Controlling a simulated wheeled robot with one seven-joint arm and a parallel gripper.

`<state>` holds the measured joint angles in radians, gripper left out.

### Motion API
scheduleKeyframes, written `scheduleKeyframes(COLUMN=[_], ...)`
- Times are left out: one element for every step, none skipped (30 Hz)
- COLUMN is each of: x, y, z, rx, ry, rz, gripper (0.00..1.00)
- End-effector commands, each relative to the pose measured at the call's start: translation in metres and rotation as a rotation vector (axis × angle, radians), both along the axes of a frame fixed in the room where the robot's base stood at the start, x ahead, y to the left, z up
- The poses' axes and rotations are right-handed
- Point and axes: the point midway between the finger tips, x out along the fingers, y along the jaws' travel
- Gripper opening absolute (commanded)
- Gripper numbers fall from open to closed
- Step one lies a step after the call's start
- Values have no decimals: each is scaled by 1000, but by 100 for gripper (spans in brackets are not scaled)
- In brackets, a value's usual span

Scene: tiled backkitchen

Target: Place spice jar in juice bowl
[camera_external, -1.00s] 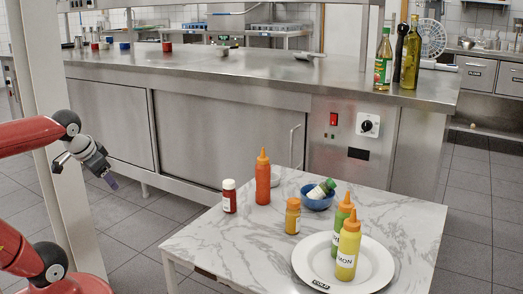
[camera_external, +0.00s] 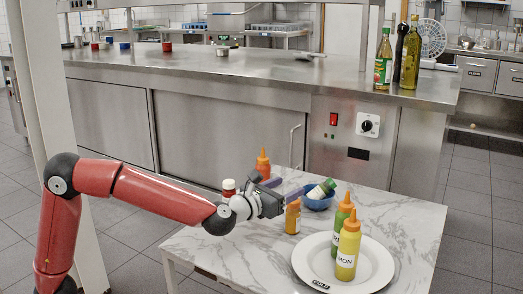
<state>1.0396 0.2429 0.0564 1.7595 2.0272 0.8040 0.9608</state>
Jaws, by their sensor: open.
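A small mustard-yellow jar with an orange cap (camera_external: 293,218) stands upright on the marble-topped table; it may be the spice jar, but its label is too small to read. My gripper (camera_external: 284,189) is open, with its fingers at the height of this jar's cap. I cannot tell whether they touch or straddle it. The blue bowl (camera_external: 317,203) stands just right of the gripper. A small green-and-white container (camera_external: 322,188) leans tilted in the bowl.
A white plate (camera_external: 376,268) holds a yellow squeeze bottle (camera_external: 348,252) and a green one (camera_external: 341,222). An orange-red bottle (camera_external: 263,160) and a small red jar (camera_external: 229,185) stand partly behind my arm. The table's front left (camera_external: 225,255) is clear.

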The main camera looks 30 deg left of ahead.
Motion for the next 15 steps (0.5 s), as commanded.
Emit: scheduleKeyframes(x=[3,3,3,3,3,3,3,4,5,8,10,15,18,22,26], y=[6,7,7,7,8,8,8,8,8,7,7,6,6,5,4], z=[-24,-34,-45,-55,-62,-70,-78,-82,-85,-87,-87,-87,-87,-87,-87], rx=[3,2,-1,-1,-3,-5,-5,-8,-9,-11,-12,-13,-14,-14,-14], ry=[11,13,12,12,12,13,12,12,11,11,10,10,10,10,11], rz=[13,14,14,15,15,15,16,16,17,17,18,19,20,21,20], gripper=[60,60,60,60,60,60,60,60,60,60,60,60,60,60,60])
